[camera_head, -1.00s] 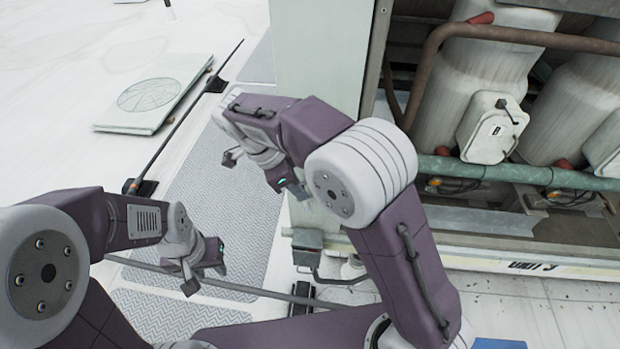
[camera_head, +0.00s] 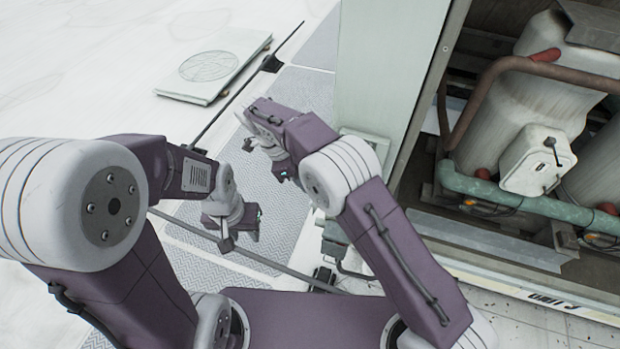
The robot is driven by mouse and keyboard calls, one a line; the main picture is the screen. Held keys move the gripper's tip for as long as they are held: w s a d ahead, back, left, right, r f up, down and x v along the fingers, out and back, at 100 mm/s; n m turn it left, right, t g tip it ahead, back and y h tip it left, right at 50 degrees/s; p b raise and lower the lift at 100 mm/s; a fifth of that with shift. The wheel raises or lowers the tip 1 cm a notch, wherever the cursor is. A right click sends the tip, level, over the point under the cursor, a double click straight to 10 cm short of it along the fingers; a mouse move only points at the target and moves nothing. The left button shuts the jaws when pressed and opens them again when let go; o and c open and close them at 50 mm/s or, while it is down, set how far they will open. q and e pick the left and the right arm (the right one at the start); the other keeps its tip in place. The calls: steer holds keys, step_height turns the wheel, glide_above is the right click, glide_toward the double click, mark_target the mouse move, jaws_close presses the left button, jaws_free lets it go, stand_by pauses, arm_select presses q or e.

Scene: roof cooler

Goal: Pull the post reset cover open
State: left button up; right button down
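I cannot tell for sure which part is the post reset cover. A small grey box (camera_head: 335,241) with a pipe stands by the near corner of the pale cabinet, partly behind my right arm. A white box with a dark lever (camera_head: 538,160) sits on the first tank inside the open cabinet bay. My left gripper (camera_head: 238,240) hangs left of the grey box, apart from it, with its fingers spread and nothing between them. My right gripper (camera_head: 252,140) is over the walkway, left of the cabinet; its fingertips are small and partly hidden by its own wrist.
The pale cabinet wall (camera_head: 385,70) rises beside my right arm. A red-brown pipe (camera_head: 470,105) and a green pipe (camera_head: 500,192) cross the open bay. A dark rail (camera_head: 225,115) runs past a square hatch (camera_head: 212,70) on the white roof. Textured walkway panels (camera_head: 290,215) lie below the grippers.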

steer(key=shift+w+a+r+p, duration=0.2)
steer(key=shift+w+a+p, duration=0.15)
steer(key=shift+w+p, duration=0.1)
steer(key=c, duration=1.5)
jaws_free()
steer(key=shift+c, duration=0.2)
steer(key=shift+w+d+f, duration=0.15)
steer(key=shift+d+f, duration=0.05)
steer(key=shift+d, duration=0.05)
steer(key=shift+a, duration=0.15)
steer(key=shift+a+r, duration=0.1)
